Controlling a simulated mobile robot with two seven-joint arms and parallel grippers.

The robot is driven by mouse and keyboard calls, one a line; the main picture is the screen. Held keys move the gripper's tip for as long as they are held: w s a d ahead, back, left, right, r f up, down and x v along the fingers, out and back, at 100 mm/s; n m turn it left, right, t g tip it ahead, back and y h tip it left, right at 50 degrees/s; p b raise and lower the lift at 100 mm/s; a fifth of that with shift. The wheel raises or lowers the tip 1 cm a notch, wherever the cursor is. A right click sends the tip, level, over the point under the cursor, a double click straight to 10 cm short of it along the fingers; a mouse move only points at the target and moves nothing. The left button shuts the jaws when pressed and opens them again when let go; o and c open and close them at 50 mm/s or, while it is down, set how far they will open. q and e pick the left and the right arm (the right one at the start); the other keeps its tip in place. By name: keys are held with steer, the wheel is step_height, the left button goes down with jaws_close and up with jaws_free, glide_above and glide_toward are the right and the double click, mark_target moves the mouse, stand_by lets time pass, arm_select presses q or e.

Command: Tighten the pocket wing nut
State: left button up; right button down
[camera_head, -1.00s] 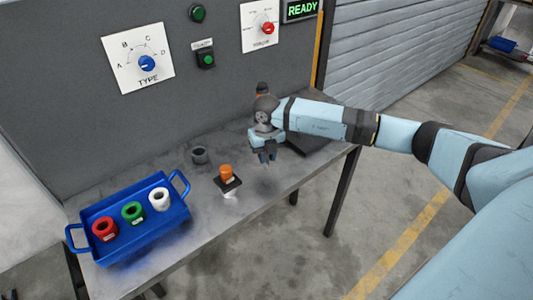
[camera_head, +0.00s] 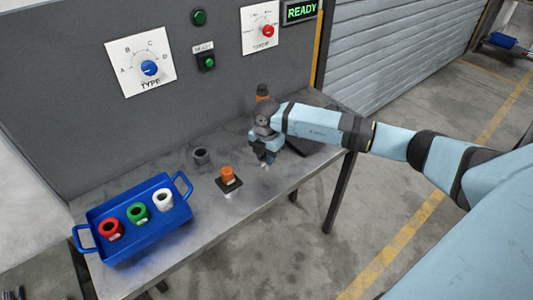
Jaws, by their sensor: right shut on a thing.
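My right gripper (camera_head: 265,161) points down over the right part of the metal bench. Its fingers are close together on a small thing that they mostly hide. I cannot make out a wing nut's shape there. An orange piece (camera_head: 228,174) stands on a black square plate (camera_head: 230,186) to the left of the gripper, apart from it. A dark piece with an orange top (camera_head: 262,91) shows behind my right wrist, partly hidden. My left gripper is not in view.
A blue tray (camera_head: 139,250) on the bench (camera_head: 195,245) holds a red, a green and a white ring. A dark grey ring (camera_head: 201,156) stands near the back panel. The panel has a blue TYPE knob (camera_head: 149,68), a red knob (camera_head: 267,31) and a READY display (camera_head: 300,11).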

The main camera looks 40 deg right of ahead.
steer(key=shift+w+r+m+p, duration=0.1)
steer(key=shift+r+m+p, duration=0.2)
steer(key=shift+m, duration=0.7)
steer(key=shift+d+m, duration=0.1)
steer(key=shift+m, duration=0.4)
steer(key=c, duration=1.2)
jaws_free()
steer(key=shift+c, duration=0.2)
steer(key=shift+f, duration=0.1)
